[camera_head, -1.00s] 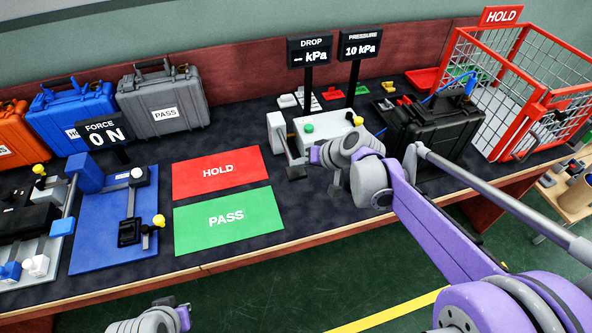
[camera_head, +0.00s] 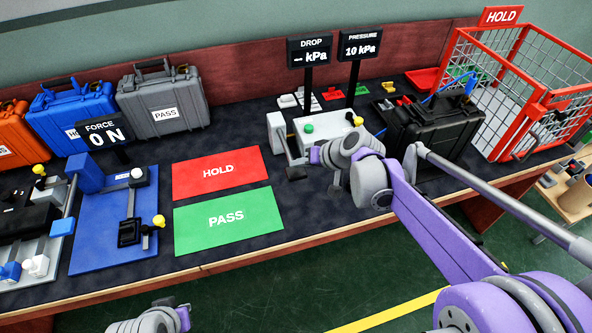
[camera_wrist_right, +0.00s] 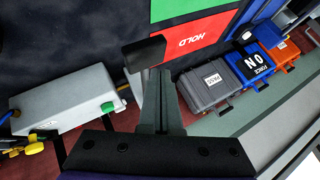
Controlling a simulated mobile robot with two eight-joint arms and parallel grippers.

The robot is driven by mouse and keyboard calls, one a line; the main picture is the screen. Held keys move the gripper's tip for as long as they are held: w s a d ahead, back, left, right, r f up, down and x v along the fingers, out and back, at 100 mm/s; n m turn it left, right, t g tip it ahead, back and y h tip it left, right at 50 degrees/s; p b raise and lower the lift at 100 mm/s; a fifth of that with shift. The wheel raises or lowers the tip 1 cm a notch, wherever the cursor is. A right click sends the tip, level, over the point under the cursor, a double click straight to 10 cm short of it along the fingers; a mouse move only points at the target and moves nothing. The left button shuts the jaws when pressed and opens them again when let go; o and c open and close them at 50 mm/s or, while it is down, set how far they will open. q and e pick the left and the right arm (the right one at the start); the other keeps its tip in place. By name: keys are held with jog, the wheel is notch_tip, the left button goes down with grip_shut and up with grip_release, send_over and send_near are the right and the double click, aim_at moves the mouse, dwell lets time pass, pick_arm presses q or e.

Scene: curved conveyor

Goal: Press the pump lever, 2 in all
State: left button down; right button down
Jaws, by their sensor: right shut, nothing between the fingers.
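The pump (camera_head: 325,130) is a pale box with a green button on the bench. At its left is a white upright block (camera_head: 277,132) with a grey lever (camera_head: 291,150) that slopes down to a black pad (camera_head: 296,172). My right gripper (camera_head: 303,161) is shut and empty beside the lever, close to the pad. In the right wrist view its fingers (camera_wrist_right: 158,85) lie close together just by the black pad (camera_wrist_right: 143,53); I cannot tell whether they touch. Only part of my left gripper (camera_head: 178,311) shows at the bottom edge, and its jaws are unclear.
The pressure display (camera_head: 361,47) reads 10 kPa; the drop display (camera_head: 310,52) shows a dash. A red HOLD mat (camera_head: 218,174) and green PASS mat (camera_head: 228,221) lie to the left. A black case (camera_head: 430,130) and red wire cage (camera_head: 515,95) stand right.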

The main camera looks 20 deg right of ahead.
aim_at(300, 174)
dwell(0.5)
jog(key=shift+f, duration=0.45)
jog(key=shift+f+b, duration=1.45)
jog(key=shift+f, duration=0.55)
dwell(1.5)
jog(key=shift+r, duration=0.1)
dwell(0.5)
jog(key=shift+r+p, duration=1.9)
jog(key=shift+r, duration=0.45)
jog(key=shift+r+p, duration=0.3)
jog(key=shift+r, duration=0.1)
notch_tip(300, 174, up, 4)
jog(key=p, duration=0.3)
jog(key=shift+r, duration=0.15)
